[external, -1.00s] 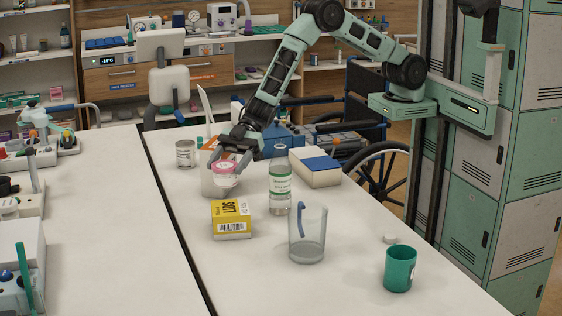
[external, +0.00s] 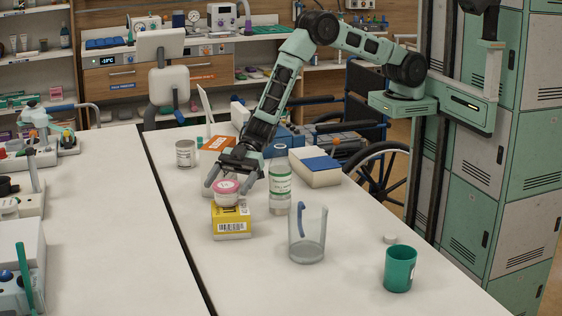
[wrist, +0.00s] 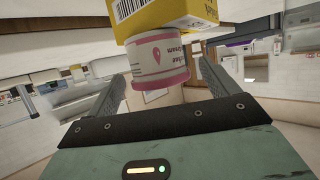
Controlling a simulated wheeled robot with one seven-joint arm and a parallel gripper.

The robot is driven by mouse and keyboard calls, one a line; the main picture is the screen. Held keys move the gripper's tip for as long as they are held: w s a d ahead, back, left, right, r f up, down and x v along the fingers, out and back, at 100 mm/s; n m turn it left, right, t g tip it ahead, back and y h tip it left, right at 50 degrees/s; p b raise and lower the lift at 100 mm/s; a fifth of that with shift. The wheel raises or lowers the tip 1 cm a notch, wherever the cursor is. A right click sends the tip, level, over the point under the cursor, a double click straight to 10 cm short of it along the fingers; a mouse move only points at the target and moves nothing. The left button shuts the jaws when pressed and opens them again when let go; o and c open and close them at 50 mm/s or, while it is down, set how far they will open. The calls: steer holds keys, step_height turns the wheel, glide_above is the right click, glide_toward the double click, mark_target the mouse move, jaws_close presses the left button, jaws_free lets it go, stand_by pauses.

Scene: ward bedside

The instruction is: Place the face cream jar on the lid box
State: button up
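The face cream jar (external: 227,192), white with a pink lid, stands upright on top of the yellow lid box (external: 232,222). In the wrist view the jar (wrist: 160,62) shows lid towards me, its base against the yellow box (wrist: 165,15). My gripper (external: 227,184) is above the jar and points down, one finger on each side of it. In the wrist view my gripper (wrist: 163,82) has its fingers spread, with narrow gaps between them and the jar.
A clear beaker (external: 307,240) and green cup (external: 399,270) are nearer the front.

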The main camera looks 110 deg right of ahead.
steer(key=shift+r, duration=0.15)
steer(key=shift+s+d+r, duration=0.1)
steer(key=b+v, duration=0.2)
steer(key=v, duration=0.9)
steer(key=shift+s+d+r, duration=0.2)
steer(key=shift+s, duration=0.05)
